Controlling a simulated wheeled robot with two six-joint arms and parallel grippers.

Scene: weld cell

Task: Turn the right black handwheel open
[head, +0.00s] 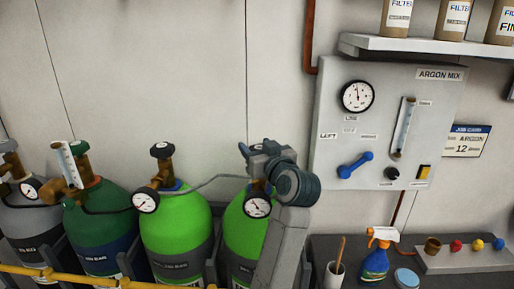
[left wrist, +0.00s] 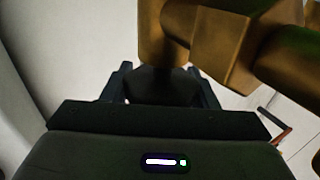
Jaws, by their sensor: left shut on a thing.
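My left gripper (head: 258,158) is at the top of the right bright green cylinder (head: 240,236), with its arm coming up in front of that cylinder. In the left wrist view the black handwheel (left wrist: 160,87) sits between the two dark fingers, which are shut on it. The brass valve body (left wrist: 222,45) fills the upper part of that view. In the head view the gripper hides most of this handwheel. The other green cylinder (head: 175,231) has its own black handwheel (head: 162,150), free and apart from the gripper. My right gripper is not in view.
A pressure gauge (head: 257,207) sits just below the gripper. A dark green cylinder (head: 100,225) and a grey one (head: 32,222) stand further left. A yellow rail (head: 85,279) runs in front. A gas panel (head: 335,183) and a bench with a spray bottle (head: 375,263) are at the right.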

